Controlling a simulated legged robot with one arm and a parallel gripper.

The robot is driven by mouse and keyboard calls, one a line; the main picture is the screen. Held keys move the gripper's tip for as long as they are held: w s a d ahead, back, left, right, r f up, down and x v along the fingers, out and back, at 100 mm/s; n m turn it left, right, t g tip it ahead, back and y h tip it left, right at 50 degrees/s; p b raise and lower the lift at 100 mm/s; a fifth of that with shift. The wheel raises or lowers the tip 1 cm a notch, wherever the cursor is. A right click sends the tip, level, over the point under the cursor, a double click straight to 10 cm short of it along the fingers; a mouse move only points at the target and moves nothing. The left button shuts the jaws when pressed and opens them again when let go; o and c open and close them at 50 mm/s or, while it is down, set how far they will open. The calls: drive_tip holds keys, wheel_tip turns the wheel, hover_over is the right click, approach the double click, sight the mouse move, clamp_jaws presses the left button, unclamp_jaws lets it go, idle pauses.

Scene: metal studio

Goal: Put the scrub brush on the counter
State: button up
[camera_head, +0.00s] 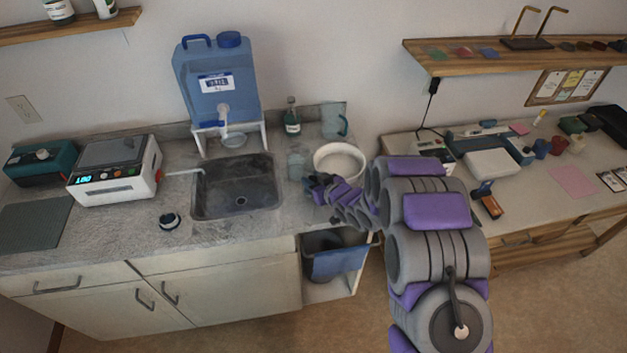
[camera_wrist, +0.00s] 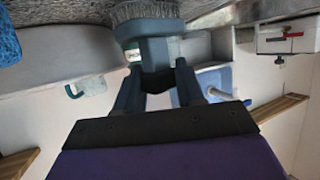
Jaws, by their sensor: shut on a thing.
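The scrub brush (camera_wrist: 150,40) is in the wrist view, with a dark blue-grey body and pale grey bristles. My gripper (camera_wrist: 157,80) is shut on its body, and the bristles point away from the palm toward the top of the picture. In the head view my gripper (camera_head: 318,190) is over the counter's right part, just right of the sink and in front of a white round tub. The brush cannot be made out clearly there. The grey stone counter (camera_head: 105,228) runs along the wall. Its surface shows close to the bristles in the wrist view, but I cannot tell if they touch.
A sink (camera_head: 238,200) is set into the counter. A blue water jug (camera_head: 218,85) is behind the sink. A small dark round item (camera_head: 169,220) lies left of the sink, with free counter around it.

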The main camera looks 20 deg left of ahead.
drive_tip(key=o, duration=1)
drive_tip(key=shift+o, duration=0.2)
drive_tip(key=shift+d, duration=0.1)
drive_tip(key=p+v, duration=0.1)
drive_tip(key=v, duration=1.1)
